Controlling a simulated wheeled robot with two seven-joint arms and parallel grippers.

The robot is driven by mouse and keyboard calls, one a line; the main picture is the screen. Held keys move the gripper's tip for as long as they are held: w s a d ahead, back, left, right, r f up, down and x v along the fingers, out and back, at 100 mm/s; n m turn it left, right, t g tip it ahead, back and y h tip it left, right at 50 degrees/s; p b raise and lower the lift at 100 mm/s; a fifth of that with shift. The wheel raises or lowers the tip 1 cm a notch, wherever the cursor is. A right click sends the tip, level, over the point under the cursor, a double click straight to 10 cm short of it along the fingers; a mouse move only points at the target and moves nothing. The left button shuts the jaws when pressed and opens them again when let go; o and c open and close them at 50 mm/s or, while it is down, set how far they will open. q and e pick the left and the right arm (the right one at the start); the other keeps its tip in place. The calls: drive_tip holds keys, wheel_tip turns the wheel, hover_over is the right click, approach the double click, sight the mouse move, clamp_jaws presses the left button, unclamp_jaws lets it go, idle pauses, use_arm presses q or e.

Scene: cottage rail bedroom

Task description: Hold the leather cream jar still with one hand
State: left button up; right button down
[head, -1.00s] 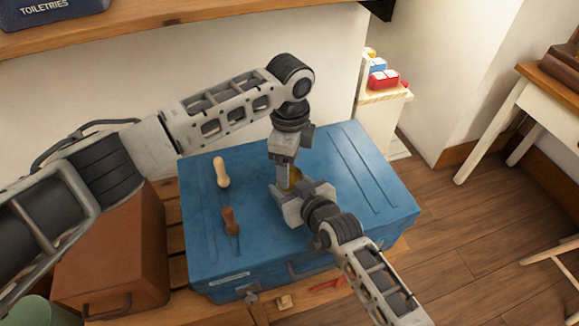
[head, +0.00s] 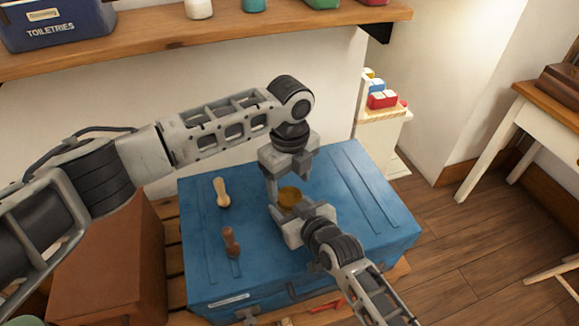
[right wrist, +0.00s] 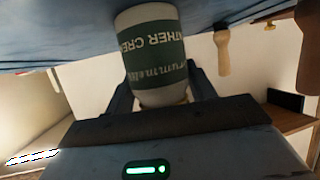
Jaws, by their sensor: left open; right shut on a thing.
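The leather cream jar stands on the blue trunk, and its round amber-brown top (head: 290,196) shows in the head view. The right wrist view shows the white jar with a green label (right wrist: 152,45), upside down in the picture, between my right gripper's fingers. My right gripper (head: 297,212) is shut on the jar from the front. My left gripper (head: 287,180) is open just above the jar, fingers pointing down, with nothing seen between them. I cannot tell whether the amber top is a lid or the cream.
The blue trunk (head: 350,185) also bears a pale-handled tool (head: 221,193) and a brown-handled tool (head: 231,242) left of the jar. A brown case (head: 110,265) stands at left. A wall shelf (head: 170,35) with a toiletries box (head: 55,22) runs above. The trunk's right side is clear.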

sight(289, 196)
use_arm(q)
drive_tip(key=shift+f, duration=1.8)
drive_tip(key=c, duration=1)
drive_tip(key=n, duration=0.3)
drive_tip(key=shift+n, duration=0.4)
drive_tip(key=n, duration=0.3)
drive_tip(key=o, duration=1.1)
drive_tip(key=shift+r, duration=0.15)
